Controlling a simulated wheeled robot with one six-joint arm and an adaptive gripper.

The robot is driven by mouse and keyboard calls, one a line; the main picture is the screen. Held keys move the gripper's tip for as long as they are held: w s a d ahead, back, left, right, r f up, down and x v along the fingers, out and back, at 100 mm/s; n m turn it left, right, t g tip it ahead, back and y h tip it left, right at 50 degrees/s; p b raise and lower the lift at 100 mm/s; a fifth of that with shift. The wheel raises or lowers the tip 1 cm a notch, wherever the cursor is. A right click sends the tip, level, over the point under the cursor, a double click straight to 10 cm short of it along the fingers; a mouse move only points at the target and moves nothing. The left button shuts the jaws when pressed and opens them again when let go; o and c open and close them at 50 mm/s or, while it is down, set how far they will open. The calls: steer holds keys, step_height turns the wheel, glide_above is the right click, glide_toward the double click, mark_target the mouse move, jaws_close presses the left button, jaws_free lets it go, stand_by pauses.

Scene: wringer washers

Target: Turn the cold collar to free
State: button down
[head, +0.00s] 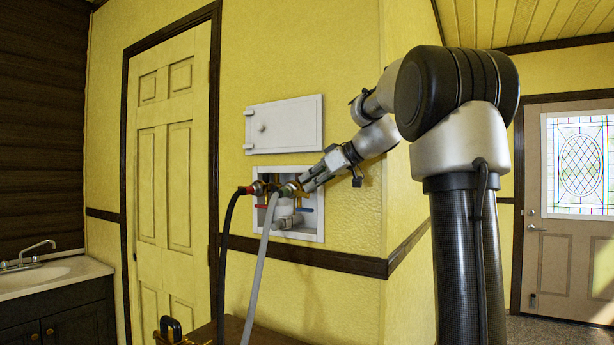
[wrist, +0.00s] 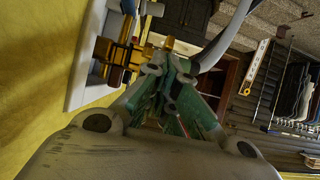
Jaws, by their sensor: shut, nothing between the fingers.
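The cold collar (head: 287,189) is greenish and sits at the top end of the grey hose (head: 262,262), on the right side of the recessed wall box (head: 318,236). My gripper (head: 301,186) is shut and reaches into the box from the right, its tips right by this collar. I cannot tell whether they touch it. In the wrist view, my gripper (wrist: 172,88) shows green-tinted fingers drawn together, and they hide most of the collar. The grey hose (wrist: 226,38) runs up and away beyond them. A blue handle (head: 305,209) shows below the fingers.
A red-collared fitting (head: 257,188) with a black hose (head: 226,235) is close on the left. A red handle (head: 261,206) is under it. A white panel door (head: 285,125) stands above the box. Brass valve parts (wrist: 122,55) are beside my fingers.

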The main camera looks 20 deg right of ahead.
steer(key=shift+s+d+f+t+y, duration=0.1)
steer(key=shift+f+t+y, duration=0.15)
steer(key=shift+f+t, duration=0.2)
steer(key=shift+s+d+f+t+y, duration=0.1)
steer(key=shift+f+t+y, duration=0.15)
steer(key=shift+f+t, duration=0.15)
step_height(320, 180, down, 8)
steer(key=w+a+t+y, duration=0.2)
steer(key=w+t+y, duration=0.1)
steer(key=t, duration=0.1)
steer(key=shift+t, duration=0.35)
steer(key=shift+r, duration=0.1)
stand_by(0.3)
